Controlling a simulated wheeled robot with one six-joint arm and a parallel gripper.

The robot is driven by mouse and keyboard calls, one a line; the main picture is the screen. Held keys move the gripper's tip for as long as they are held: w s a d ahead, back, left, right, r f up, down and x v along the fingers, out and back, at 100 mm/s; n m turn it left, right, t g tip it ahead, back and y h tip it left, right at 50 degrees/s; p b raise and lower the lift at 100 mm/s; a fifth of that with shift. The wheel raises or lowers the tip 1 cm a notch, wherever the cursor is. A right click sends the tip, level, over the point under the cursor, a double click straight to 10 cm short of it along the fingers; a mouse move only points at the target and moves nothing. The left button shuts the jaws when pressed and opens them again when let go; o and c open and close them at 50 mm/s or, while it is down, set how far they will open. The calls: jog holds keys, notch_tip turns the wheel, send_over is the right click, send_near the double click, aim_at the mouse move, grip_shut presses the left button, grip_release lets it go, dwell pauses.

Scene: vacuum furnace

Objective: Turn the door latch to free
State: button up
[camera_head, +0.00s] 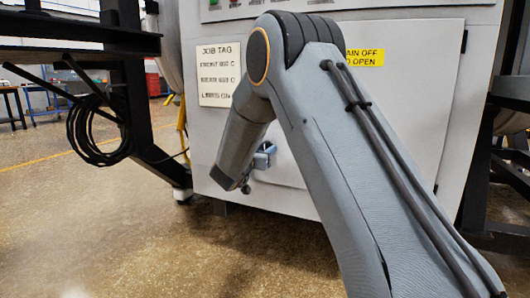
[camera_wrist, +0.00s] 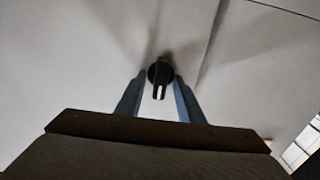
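The door latch (camera_wrist: 160,72) shows in the wrist view as a dark round hub with a short, slotted lever pointing down. It sits on a pale panel beside a seam. My gripper (camera_wrist: 162,80) has its two blue-grey fingers apart, one on each side of the latch. The lever lies between the fingers, with a gap visible on both sides near its lower end. I cannot tell whether a fingertip touches the hub. In the head view the white cabinet door (camera_head: 420,110) is largely covered by my arm, and I cannot make out the latch clearly there.
A job tag sign (camera_head: 218,74) and a yellow label (camera_head: 365,57) are on the cabinet front. A dark frame (camera_head: 140,90) with a coiled black cable (camera_head: 92,130) stands at the left. Dark supports (camera_head: 505,130) stand at the right. The floor (camera_head: 90,230) at front left is clear.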

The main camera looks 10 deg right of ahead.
grip_shut()
jog(key=shift+m+p, duration=0.4)
jog(key=shift+p, duration=0.05)
jog(key=shift+s+d+r+m+p, duration=0.1)
jog(key=shift+m+p, duration=0.8)
jog(key=shift+p, duration=0.05)
jog(key=m+p, duration=0.3)
jog(key=m, duration=0.1)
jog(key=shift+d+m, duration=0.1)
jog(key=shift+m, duration=0.2)
jog(key=m, duration=0.2)
jog(key=m+p, duration=0.1)
jog(key=m, duration=0.1)
jog(key=shift+s+d+f+p, duration=0.1)
jog(key=shift+f+p, duration=0.1)
jog(key=shift+p, duration=0.1)
jog(key=m, duration=0.4)
jog(key=shift+f+m+p, duration=0.15)
jog(key=shift+m+p, duration=0.15)
jog(key=shift+p, duration=0.05)
jog(key=shift+d, duration=0.1)
